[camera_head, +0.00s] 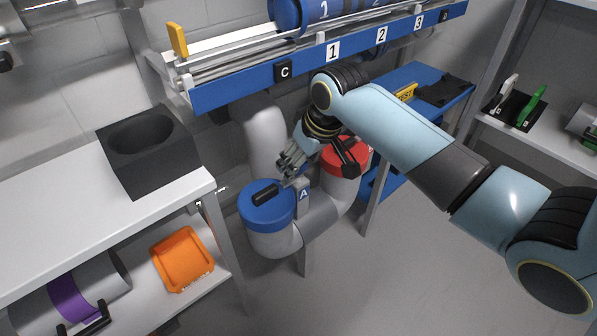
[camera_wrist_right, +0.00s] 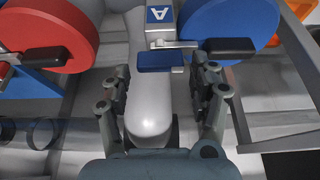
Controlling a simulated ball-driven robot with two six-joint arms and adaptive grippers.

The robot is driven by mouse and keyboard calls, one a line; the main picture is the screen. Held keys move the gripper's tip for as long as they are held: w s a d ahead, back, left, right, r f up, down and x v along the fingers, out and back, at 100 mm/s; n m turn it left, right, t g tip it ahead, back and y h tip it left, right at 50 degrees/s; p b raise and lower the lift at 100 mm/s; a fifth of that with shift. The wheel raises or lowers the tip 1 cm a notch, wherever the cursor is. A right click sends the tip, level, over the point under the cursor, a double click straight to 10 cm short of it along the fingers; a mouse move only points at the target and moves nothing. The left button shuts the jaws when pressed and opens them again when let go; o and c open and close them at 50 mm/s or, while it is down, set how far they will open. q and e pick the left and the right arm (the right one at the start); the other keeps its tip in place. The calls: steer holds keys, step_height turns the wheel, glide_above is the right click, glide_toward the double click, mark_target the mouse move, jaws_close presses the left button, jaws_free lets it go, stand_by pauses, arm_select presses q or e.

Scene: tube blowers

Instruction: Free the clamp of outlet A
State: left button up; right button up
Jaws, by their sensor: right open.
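A small blue block (camera_wrist_right: 160,62) sits below that lever. My right gripper (camera_wrist_right: 165,76) is open and empty, its fingers apart on either side of the block and short of the lever. In the head view, it is just behind outlet A (camera_head: 290,162). My left gripper is not in view.
A red-capped outlet (camera_head: 345,155) with its own black handle stands close by on the right. A blue-edged rack marked C, 1, 2, 3 (camera_head: 325,55) hangs above. A black holder block (camera_head: 150,150) stands on the white bench at left. An orange tray (camera_head: 183,260) lies below.

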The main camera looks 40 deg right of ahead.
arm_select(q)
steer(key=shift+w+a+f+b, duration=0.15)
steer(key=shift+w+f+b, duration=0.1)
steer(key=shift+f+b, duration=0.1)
arm_select(e)
steer(key=shift+x, duration=1.1)
steer(key=shift+c, duration=0.2)
steer(key=c, duration=0.9)
steer(key=shift+o, duration=0.2)
